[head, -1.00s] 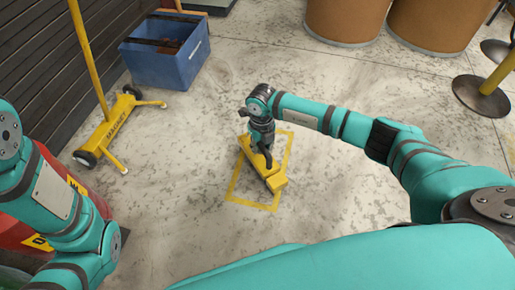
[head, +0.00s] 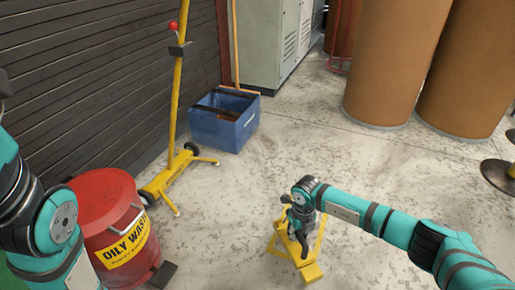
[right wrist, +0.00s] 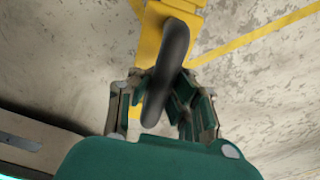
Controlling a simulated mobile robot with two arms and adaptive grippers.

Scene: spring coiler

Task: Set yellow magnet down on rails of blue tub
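The yellow magnet (head: 308,270) is low over or on the floor within a yellow outline, at the lower middle of the head view. Its black handle (right wrist: 172,55) shows in the right wrist view, with the yellow body (right wrist: 152,35) beyond it. My right gripper (head: 297,228) is at the handle; its fingers (right wrist: 162,100) lie on both sides and look shut on it. I cannot tell whether the magnet touches the floor. The blue tub (head: 228,133) stands at the back, with dark rails (head: 212,111) across its top. My left gripper is out of view.
A yellow wheeled stand (head: 172,175) is left of the tub. A red oily-waste can (head: 108,215) stands at the lower left. Large brown drums (head: 397,60) stand at the back right, and grey cabinets (head: 272,45) behind the tub. The floor between magnet and tub is clear.

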